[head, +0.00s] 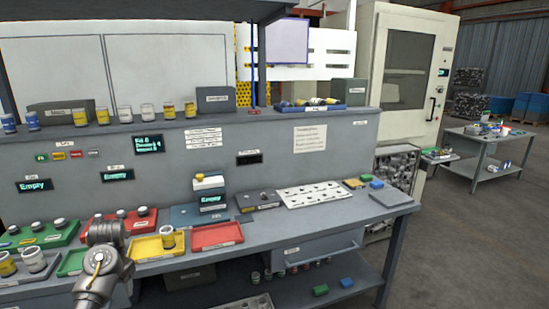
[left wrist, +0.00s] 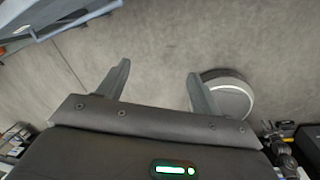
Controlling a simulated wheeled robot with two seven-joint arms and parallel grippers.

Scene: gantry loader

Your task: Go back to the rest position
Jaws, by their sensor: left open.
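My left gripper (left wrist: 157,84) shows in the left wrist view with its two dark fingers spread apart. Nothing is between them, and bare grey floor lies beyond. In the head view my left arm rises from the bottom left, in front of the workbench (head: 345,212). Its grey joint overlaps the front edge near the yellow tray (head: 143,247); I cannot make out fingers there. My right gripper is in neither view.
The bench carries a red tray (head: 216,236), a white perforated plate (head: 313,194) and several jars. A lower shelf (head: 345,296) sticks out below. A side table (head: 488,147) stands at the right, with open floor (head: 470,240) in front.

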